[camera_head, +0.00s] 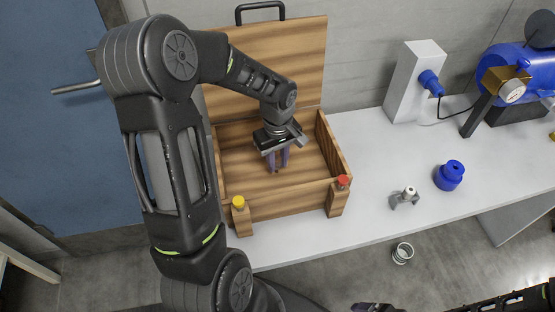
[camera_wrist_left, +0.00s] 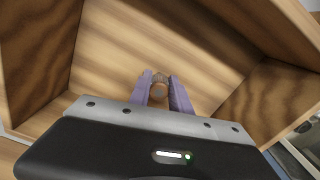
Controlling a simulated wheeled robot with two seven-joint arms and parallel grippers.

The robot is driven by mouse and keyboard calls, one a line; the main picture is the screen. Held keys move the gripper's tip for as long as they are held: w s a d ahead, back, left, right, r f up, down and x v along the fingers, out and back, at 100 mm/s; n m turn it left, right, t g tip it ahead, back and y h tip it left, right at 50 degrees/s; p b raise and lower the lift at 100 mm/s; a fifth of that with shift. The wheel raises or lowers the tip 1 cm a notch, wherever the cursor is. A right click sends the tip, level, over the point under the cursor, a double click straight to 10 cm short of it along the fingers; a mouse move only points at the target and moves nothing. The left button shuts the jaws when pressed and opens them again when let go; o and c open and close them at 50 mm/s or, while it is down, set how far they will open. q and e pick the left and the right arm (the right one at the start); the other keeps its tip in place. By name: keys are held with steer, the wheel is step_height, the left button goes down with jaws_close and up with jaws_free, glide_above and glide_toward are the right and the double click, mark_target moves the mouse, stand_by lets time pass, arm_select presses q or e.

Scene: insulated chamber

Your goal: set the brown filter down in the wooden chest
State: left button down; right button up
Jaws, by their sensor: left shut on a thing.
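The wooden chest (camera_head: 283,203) stands open on the light bench, its lid (camera_head: 290,65) tilted up at the back. My left gripper (camera_head: 278,162) reaches down inside the chest, its purple fingers well below the rim. In the left wrist view my left gripper (camera_wrist_left: 160,88) is shut on the brown filter (camera_wrist_left: 159,91), a small round brown piece between the fingertips. The chest's wooden inside (camera_wrist_left: 190,45) surrounds it. I cannot tell whether the filter touches the chest floor.
To the right are a small grey fitting (camera_head: 405,198), a blue part (camera_head: 449,176), a white box (camera_head: 412,82) and a blue tank (camera_head: 518,68). The bench between them is clear.

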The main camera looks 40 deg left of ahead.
mark_target(277, 160)
arm_select(q)
steer(key=shift+f, duration=0.25)
steer(key=c, duration=1.2)
jaws_free()
steer(key=shift+r, duration=0.15)
steer(key=shift+r, duration=0.1)
step_height(277, 160, up, 12)
steer(key=shift+r+b, duration=0.1)
steer(key=shift+b, duration=0.4)
